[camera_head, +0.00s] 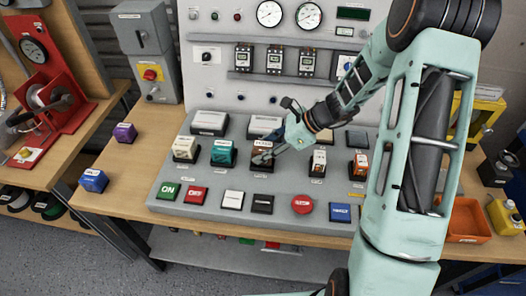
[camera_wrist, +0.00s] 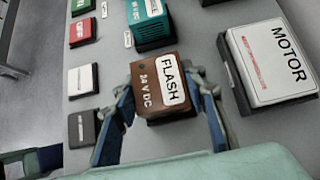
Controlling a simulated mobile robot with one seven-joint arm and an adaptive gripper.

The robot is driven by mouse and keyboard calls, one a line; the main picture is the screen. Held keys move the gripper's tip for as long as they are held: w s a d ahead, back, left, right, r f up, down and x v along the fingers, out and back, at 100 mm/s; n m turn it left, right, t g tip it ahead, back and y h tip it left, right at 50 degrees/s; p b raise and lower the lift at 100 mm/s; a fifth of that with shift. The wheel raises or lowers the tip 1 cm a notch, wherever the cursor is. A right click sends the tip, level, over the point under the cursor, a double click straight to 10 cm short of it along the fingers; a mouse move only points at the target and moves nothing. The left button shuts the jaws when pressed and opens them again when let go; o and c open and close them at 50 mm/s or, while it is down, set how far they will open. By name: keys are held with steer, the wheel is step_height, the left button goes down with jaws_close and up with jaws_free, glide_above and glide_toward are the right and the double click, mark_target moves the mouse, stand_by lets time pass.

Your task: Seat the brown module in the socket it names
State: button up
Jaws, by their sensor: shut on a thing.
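The brown module (camera_wrist: 149,74) fills the middle of the wrist view, with a white FLASH label and "24 V DC" on its top. My gripper (camera_wrist: 163,95) is shut on it, one blue finger on either side. In the head view the brown module (camera_head: 262,160) is at the grey sloped panel (camera_head: 240,183), right of the teal module (camera_head: 223,152), and my gripper (camera_head: 275,152) reaches it from the upper right. Its underside and any socket beneath it are hidden, so I cannot tell how deep it sits.
A cream module (camera_head: 186,148) and an orange-and-white module (camera_head: 358,165) stand in the same row. A MOTOR block (camera_wrist: 270,62) is close right of my gripper in the wrist view. Push buttons line the panel's front. Purple (camera_head: 124,133) and blue (camera_head: 93,180) blocks lie on the bench left.

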steer(key=shift+f, duration=0.65)
steer(key=shift+f, duration=0.15)
steer(key=o, duration=1.2)
steer(key=shift+o, duration=0.2)
steer(key=shift+r, duration=0.25)
steer(key=v, duration=1.2)
steer(key=shift+f, duration=0.1)
